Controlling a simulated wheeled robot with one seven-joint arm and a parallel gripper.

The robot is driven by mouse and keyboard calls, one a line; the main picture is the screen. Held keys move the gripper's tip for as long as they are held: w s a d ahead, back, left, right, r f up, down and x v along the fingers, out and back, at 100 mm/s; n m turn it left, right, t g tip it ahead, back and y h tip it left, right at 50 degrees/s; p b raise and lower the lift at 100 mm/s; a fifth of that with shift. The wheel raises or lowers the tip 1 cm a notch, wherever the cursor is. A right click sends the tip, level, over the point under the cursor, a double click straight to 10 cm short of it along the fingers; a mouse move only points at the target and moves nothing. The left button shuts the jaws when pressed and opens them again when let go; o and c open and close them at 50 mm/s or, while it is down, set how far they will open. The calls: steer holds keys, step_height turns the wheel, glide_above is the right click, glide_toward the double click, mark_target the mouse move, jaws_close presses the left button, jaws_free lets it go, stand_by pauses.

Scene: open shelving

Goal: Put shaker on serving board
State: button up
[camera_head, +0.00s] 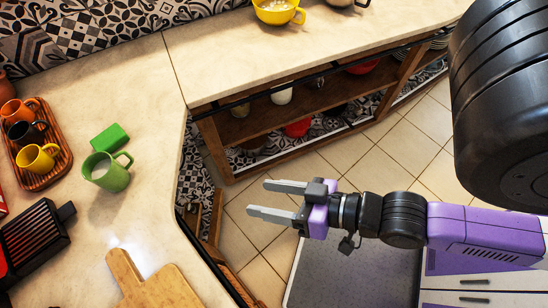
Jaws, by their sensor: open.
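A light wooden board with a handle, which looks like the serving board (160,290), lies on the left counter at the bottom edge of the view and is partly cut off. Its visible surface is bare. I cannot make out a shaker for certain anywhere in view. My gripper (261,198) is open and empty, its two grey fingers pointing left. It is in front of the open floor, to the right of the left counter's edge and up and right of the board.
A green mug (107,173) and green block (109,138) stand on the left counter. A ribbed wooden tray (62,150) holds three cups. A black slotted appliance (35,237) sits below.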

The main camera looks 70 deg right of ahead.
steer(key=s+r+n, duration=0.1)
steer(key=r+n, duration=0.1)
steer(key=s+r+n+t, duration=0.1)
steer(key=s+r+n, duration=0.1)
steer(key=shift+s+d+n, duration=0.1)
steer(key=shift+d+n, duration=0.05)
steer(key=shift+n, duration=0.15)
